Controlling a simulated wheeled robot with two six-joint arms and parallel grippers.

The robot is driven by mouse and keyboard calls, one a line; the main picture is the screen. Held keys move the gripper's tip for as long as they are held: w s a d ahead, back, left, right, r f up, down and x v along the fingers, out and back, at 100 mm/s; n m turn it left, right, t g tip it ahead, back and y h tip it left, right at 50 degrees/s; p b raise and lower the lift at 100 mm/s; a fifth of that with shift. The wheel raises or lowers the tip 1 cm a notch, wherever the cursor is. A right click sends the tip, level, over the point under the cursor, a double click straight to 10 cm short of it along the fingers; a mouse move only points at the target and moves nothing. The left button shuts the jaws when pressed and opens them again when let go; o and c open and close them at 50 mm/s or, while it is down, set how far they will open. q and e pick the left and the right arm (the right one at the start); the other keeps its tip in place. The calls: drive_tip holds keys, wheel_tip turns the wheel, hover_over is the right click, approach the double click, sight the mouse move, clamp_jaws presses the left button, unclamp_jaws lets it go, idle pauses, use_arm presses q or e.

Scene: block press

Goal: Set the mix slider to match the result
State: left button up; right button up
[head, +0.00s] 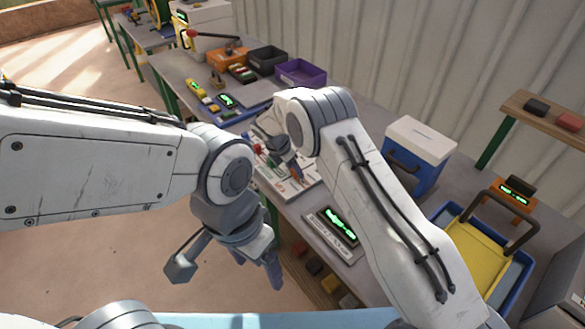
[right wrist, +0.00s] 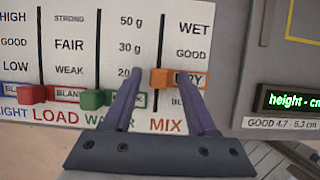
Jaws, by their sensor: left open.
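The result board (head: 290,190) is a white panel on the bench, with sliders for height, load, water and mix. In the right wrist view the orange mix slider (right wrist: 160,78) is level with DRY. The red load slider (right wrist: 32,94) and green water slider (right wrist: 92,98) are down by BLANK. My right gripper (right wrist: 152,74) is open, its fingertips spread around the level of the orange slider; the right finger overlaps the slider and DRY label. I cannot tell if it touches. My left gripper (head: 226,270) is open and empty, in front of the bench.
A green-lit height display (head: 337,226) stands right of the board; its card reads GOOD 4.7 - 5.3 cm. A blue box with a white lid (head: 418,140) and a yellow tray (head: 474,258) are farther right. Orange, black and purple bins (head: 300,73) stand at the back.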

drive_tip(key=b+v, duration=0.2)
drive_tip(key=v, duration=0.8)
drive_tip(key=shift+r, duration=0.25)
drive_tip(key=s+r+m+g+y, duration=0.1)
drive_tip(key=s+r+m, duration=0.3)
drive_tip(key=s, duration=0.5)
drive_tip(key=s+d+r+m+y, duration=0.1)
drive_tip(key=s+r+m, duration=0.25)
drive_tip(key=s, duration=0.55)
drive_tip(key=s+r+m+g+y, duration=0.1)
drive_tip(key=s+r+m+y, duration=0.15)
drive_tip(key=s+m, duration=0.45)
drive_tip(key=s+d+f+m, duration=0.1)
drive_tip(key=s+d+m, duration=0.2)
drive_tip(key=s, duration=1.1)
drive_tip(key=shift+d+g, duration=0.4)
drive_tip(key=shift+d, duration=0.3)
